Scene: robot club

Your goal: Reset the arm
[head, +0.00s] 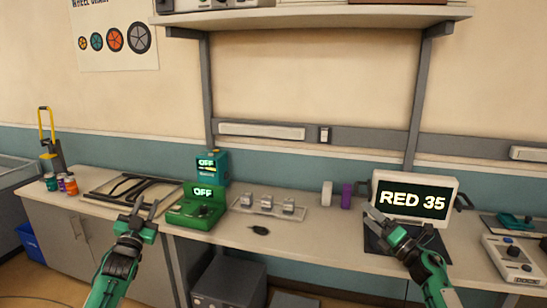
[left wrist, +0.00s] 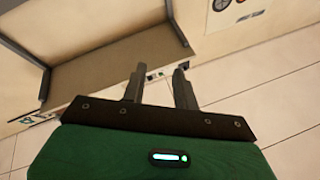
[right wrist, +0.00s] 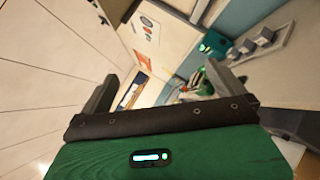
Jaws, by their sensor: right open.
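On the bench's right end is a white control box (head: 513,256) with dark and blue knobs. Behind it a small teal device (head: 515,221) sits on a dark plate; I cannot tell whether it is the arm. My left gripper (head: 144,211) is raised in front of the bench, left of the green box. Its fingers stand apart with nothing between them in the left wrist view (left wrist: 157,84). My right gripper (head: 376,220) is open and empty before the screen reading RED 35 (head: 414,200). Its fingers are wide apart in the right wrist view (right wrist: 160,85).
A clear tray (head: 268,211) holds small grey blocks. A dark frame (head: 130,187), small jars (head: 68,185) and a purple cylinder (head: 347,195) share the bench. A shelf (head: 310,18) hangs above.

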